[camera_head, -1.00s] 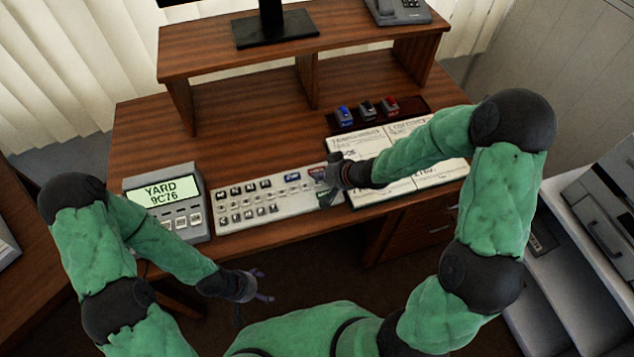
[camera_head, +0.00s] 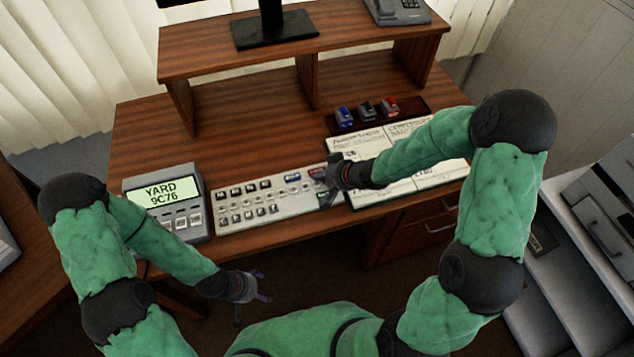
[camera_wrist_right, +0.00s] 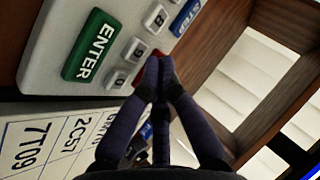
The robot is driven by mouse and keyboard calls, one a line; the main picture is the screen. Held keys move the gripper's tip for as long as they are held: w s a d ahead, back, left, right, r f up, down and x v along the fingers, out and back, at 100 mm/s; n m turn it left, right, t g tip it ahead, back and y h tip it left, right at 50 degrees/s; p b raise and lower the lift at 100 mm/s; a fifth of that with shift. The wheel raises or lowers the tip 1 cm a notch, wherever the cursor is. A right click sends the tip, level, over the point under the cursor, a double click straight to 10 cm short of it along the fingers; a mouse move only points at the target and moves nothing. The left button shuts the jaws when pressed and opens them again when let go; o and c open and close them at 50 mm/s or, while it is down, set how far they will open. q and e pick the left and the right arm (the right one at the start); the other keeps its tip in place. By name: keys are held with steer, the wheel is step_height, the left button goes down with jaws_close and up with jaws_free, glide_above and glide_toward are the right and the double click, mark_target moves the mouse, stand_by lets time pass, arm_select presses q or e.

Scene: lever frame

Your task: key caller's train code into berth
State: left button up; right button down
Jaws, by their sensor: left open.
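The white key panel (camera_head: 240,208) lies on the desk with rows of small keys. At its right end are a blue key (camera_head: 292,177), a red key (camera_head: 316,173) and a green ENTER key (camera_wrist_right: 92,45). The display box (camera_head: 168,205) to the left reads "YARD 9C76". My right gripper (camera_head: 322,180) is over the panel's right end. In the right wrist view its fingertips (camera_wrist_right: 155,77) meet in front of the red key, partly hiding it; contact cannot be told. My left gripper (camera_head: 262,285) is open and empty, off the desk's front edge.
A printed sheet board (camera_head: 415,183) with codes lies right of the panel, partly under my right arm. Blue, black and red stampers (camera_head: 367,109) stand in a tray behind it. A raised shelf (camera_head: 290,58) carries a monitor stand and a phone (camera_head: 398,10). The middle desk is clear.

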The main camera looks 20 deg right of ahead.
steer(key=shift+f, duration=0.15)
steer(key=shift+f, duration=0.25)
steer(key=shift+f, duration=0.35)
stand_by(0.7)
steer(key=shift+r, duration=0.15)
steer(key=shift+r+p, duration=0.7)
steer(key=shift+p, duration=0.2)
steer(key=v, duration=1.2)
steer(key=shift+f, duration=0.1)
